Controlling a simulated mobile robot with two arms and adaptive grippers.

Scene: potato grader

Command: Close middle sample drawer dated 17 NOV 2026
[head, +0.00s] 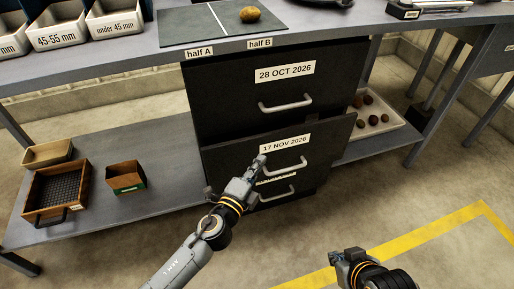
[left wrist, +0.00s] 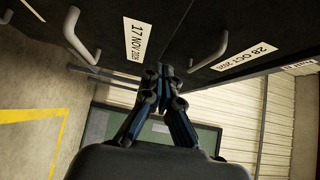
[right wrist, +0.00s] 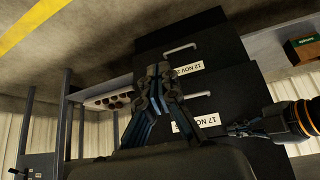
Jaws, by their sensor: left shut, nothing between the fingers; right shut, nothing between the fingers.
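The middle drawer (head: 225,160), labelled 17 NOV 2026, stands out from the dark cabinet past the drawer above. Its label (left wrist: 134,40) and bar handle (left wrist: 80,35) show in the left wrist view. My left gripper (head: 258,162) is shut and empty at this drawer's front, left of the handle and by the label's left end; I cannot tell whether it touches. My right gripper (head: 340,258) is shut and empty, low in front of the cabinet, away from the drawer. The middle drawer's label (right wrist: 205,121) also shows in the right wrist view.
The top drawer (head: 230,100), labelled 28 OCT 2026, looks closed. A lower drawer's label (right wrist: 188,68) reads 12 NOV. A tray of potatoes (head: 385,132) is on the shelf at right; crates (head: 85,190) and a box (head: 125,177) are at left. The floor in front is clear.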

